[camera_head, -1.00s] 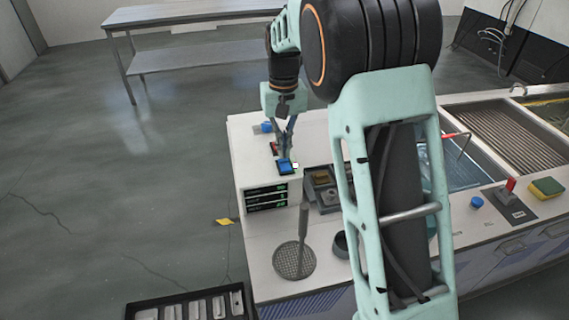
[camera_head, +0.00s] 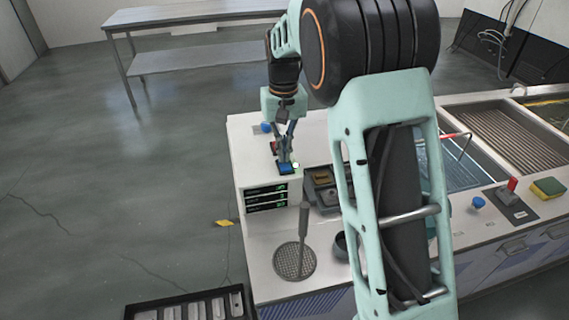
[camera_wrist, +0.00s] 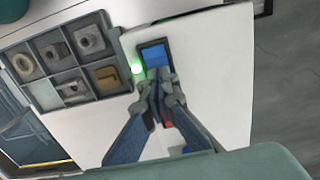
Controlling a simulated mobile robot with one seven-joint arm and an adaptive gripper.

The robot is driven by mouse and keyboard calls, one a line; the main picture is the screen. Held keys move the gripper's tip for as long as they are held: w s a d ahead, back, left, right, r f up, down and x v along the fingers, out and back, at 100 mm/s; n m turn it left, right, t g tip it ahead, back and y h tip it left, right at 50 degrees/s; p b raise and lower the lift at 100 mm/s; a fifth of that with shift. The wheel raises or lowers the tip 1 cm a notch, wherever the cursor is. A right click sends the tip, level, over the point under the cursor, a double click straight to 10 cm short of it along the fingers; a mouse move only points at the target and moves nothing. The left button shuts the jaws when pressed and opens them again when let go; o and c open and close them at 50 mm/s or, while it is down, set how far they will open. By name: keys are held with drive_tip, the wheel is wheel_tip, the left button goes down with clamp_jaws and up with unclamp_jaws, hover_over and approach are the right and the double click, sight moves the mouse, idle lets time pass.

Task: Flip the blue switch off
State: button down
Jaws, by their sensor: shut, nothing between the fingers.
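The blue switch (camera_head: 285,169) is a blue rocker in a dark frame, on top of the white control box (camera_head: 240,160). It also shows in the wrist view (camera_wrist: 154,54), where the fingers cover its lower edge. A small lamp beside it glows green (camera_wrist: 137,69). My gripper (camera_head: 286,157) is shut and empty, pointing down at the blue switch. In the wrist view its fingertips (camera_wrist: 161,84) overlap the switch's near edge; I cannot tell whether they touch it.
A red switch (camera_head: 274,147) and a blue knob (camera_head: 266,128) sit farther back on the box. A grey parts tray (camera_wrist: 82,83) lies close beside it. A round perforated strainer (camera_head: 294,262) with an upright handle stands in front. Open floor lies left.

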drive_tip(key=shift+f, duration=0.2)
drive_tip(key=shift+r, duration=0.1)
drive_tip(key=shift+r+p, duration=2.9)
drive_tip(key=shift+r, duration=0.6)
